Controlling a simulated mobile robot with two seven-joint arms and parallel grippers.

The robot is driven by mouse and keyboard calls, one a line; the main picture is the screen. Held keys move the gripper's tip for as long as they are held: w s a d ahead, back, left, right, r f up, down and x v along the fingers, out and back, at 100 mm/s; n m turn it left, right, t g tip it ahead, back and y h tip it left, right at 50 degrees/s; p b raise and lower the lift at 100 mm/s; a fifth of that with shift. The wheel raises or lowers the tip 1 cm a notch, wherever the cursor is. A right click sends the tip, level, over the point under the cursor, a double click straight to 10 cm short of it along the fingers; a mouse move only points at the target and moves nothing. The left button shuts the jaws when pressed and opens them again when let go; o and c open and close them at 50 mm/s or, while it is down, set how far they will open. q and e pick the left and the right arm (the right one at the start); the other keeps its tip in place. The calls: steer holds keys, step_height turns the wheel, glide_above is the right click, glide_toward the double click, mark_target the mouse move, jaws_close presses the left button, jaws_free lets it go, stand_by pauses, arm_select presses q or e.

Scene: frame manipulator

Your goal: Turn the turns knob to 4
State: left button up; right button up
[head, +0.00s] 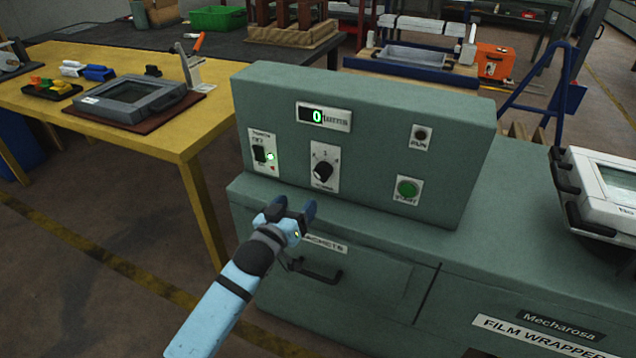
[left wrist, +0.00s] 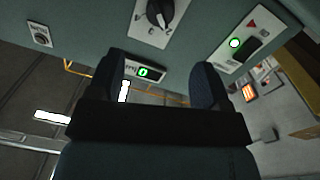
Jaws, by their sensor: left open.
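The turns knob (head: 323,171) is a black dial on a white plate in the green control panel, below the turns display (head: 317,116), which reads 0. My left gripper (head: 290,208) is below and a little left of the knob, apart from it, with its fingers open and nothing between them. In the left wrist view the knob (left wrist: 160,14) shows at the top, beyond the gap between the open fingertips (left wrist: 160,75). The small marks around the knob are too blurred to read fully. My right gripper is not in view.
A power switch (head: 260,154) with a lit green light is left of the knob. A drawer handle (head: 315,270) is below my gripper. A white device (head: 610,195) stands at right.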

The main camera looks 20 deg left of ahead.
mark_target(319, 176)
arm_select(q)
steer(key=w, duration=0.3)
steer(key=w+d+b, duration=0.1)
steer(key=w, duration=0.2)
steer(key=w+b, duration=0.1)
steer(key=w, duration=0.3)
steer(key=shift+d+f, duration=0.1)
steer(key=shift+d, duration=0.1)
steer(key=shift+w, duration=0.7)
steer(key=shift+w+d, duration=0.1)
steer(key=shift+w, duration=0.05)
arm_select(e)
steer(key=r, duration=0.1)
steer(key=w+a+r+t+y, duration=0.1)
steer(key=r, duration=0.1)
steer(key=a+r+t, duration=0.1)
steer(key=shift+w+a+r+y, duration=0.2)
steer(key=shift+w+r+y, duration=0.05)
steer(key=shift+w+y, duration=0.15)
arm_select(q)
steer(key=c, duration=0.9)
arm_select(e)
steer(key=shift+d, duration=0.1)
